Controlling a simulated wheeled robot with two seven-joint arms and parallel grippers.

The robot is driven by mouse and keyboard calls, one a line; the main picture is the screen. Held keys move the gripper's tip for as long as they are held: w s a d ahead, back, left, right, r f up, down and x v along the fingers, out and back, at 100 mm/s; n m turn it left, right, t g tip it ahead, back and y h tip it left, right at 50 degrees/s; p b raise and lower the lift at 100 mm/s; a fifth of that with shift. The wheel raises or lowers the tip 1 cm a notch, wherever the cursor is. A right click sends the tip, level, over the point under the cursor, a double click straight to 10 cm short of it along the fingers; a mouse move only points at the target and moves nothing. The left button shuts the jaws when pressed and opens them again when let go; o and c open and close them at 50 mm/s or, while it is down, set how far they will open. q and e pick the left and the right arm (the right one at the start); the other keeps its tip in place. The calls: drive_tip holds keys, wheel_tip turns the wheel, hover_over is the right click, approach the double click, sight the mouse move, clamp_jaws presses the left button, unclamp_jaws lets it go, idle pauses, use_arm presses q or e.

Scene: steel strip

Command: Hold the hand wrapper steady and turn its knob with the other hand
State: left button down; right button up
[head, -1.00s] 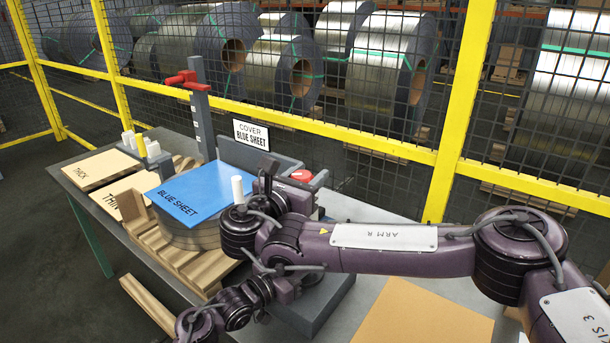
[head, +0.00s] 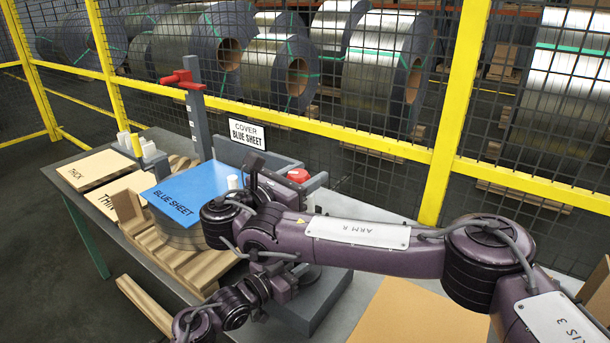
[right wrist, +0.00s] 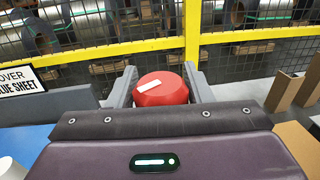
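The red knob (head: 298,175) stands beside the grey block behind the blue sheet. It also shows in the right wrist view (right wrist: 160,90), with a white mark on top. My right gripper (right wrist: 161,78) has its two grey fingers spread, one on each side of the knob. Whether they touch its sides is not clear. In the head view my right arm covers most of what is below the knob, so the hand wrapper's body cannot be made out. My left gripper does not show; purple arm links at the lower left run behind my right arm.
A blue sheet (head: 190,190) lies on a round stack on wooden slats. A white peg (head: 232,181) stands by its edge. A sign (head: 246,133), a grey post with a red handle (head: 183,77) and a yellow mesh fence (head: 390,145) stand behind. A brown board (head: 420,318) lies front right.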

drive_tip(key=shift+o, duration=1.3)
wheel_tip(320, 180, up, 10)
drive_tip(key=shift+w, duration=0.1)
